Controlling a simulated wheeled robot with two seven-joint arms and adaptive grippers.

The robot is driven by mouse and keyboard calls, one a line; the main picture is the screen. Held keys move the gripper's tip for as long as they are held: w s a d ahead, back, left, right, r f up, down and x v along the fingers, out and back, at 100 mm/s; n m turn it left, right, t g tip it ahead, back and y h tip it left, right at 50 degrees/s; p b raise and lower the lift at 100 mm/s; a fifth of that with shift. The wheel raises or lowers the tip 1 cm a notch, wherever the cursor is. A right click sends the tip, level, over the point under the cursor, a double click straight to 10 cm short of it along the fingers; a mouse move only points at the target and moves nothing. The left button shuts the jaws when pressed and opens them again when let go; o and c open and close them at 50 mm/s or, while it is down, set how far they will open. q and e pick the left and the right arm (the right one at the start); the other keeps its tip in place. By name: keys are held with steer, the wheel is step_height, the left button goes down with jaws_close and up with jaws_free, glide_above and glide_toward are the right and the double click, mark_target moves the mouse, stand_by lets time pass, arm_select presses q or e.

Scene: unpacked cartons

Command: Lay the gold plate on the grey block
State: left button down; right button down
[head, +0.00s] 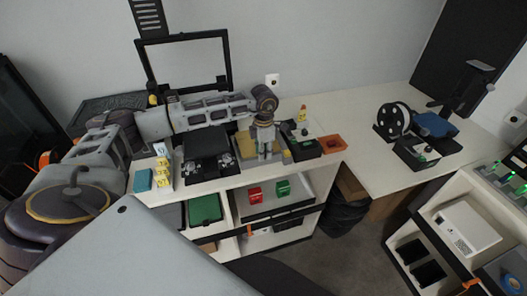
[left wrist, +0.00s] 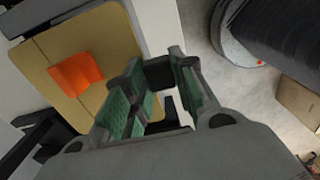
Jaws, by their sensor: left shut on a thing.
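My left gripper (head: 267,153) points down over a tan-gold board (head: 243,144) on the white worktop. In the left wrist view, the green-padded fingers (left wrist: 158,75) stand beside the edge of this board (left wrist: 95,35). An orange block (left wrist: 78,73) lies on the board, left of the fingers. I cannot pick out the grey block for certain in either view. My right gripper is not in view.
A black box (head: 206,143) stands left of the board. The worktop farther right has clear room before the black reel (head: 393,119).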

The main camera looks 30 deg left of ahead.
arm_select(q)
steer(key=shift+f+b, duration=0.7)
steer(key=shift+f, duration=0.3)
steer(key=c, duration=1.1)
jaws_free()
steer(key=shift+r, duration=0.1)
steer(key=shift+r+p, duration=0.7)
steer(key=shift+r, duration=0.8)
step_height(320, 180, up, 12)
